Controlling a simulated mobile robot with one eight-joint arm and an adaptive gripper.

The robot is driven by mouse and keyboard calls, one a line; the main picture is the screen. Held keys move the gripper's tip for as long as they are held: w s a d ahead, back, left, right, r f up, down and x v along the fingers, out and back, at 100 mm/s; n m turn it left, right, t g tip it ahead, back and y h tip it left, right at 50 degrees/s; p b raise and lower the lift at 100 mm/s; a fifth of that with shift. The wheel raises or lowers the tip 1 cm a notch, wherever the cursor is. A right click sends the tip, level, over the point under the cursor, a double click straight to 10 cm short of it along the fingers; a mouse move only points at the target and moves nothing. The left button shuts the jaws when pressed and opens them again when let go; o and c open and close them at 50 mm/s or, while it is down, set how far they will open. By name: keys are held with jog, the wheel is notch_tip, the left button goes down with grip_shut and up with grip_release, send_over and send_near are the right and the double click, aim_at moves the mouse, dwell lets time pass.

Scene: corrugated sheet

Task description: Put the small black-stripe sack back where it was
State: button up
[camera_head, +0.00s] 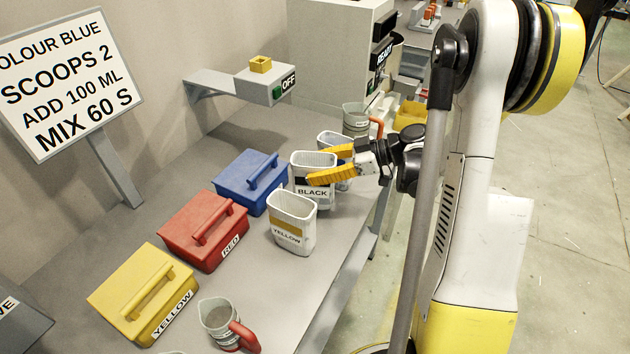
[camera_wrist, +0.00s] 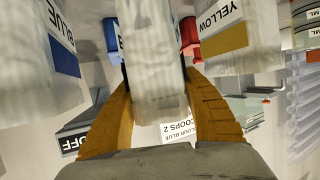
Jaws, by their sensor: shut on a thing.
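The small black-stripe sack (camera_head: 299,183), white and labelled BLACK, is upright between the yellow fingers of my gripper (camera_head: 320,165), which is shut on it. In the wrist view the held sack (camera_wrist: 155,40) fills the middle, between both fingers of my gripper (camera_wrist: 157,82). Its foot is partly hidden, so I cannot tell whether it touches the bench. The yellow-stripe sack (camera_head: 293,236) stands just in front of it. A third white sack (camera_head: 331,138) is just behind, partly hidden by my fingers; its blue stripe and BLUE label (camera_wrist: 65,55) show in the wrist view.
Blue (camera_head: 250,183), red (camera_head: 203,232) and yellow (camera_head: 143,293) lidded boxes line the bench left of the sacks. A jug with a red handle (camera_head: 222,322) stands in front, another jug (camera_head: 355,119) behind. The bench's edge (camera_head: 345,278) is close on the right.

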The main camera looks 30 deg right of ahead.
jog(key=shift+f+b, duration=0.35)
jog(key=shift+f, duration=0.9)
jog(key=shift+f, duration=0.2)
jog(key=o, duration=1.4)
jog(key=shift+c, duration=0.2)
jog(key=shift+r, duration=0.15)
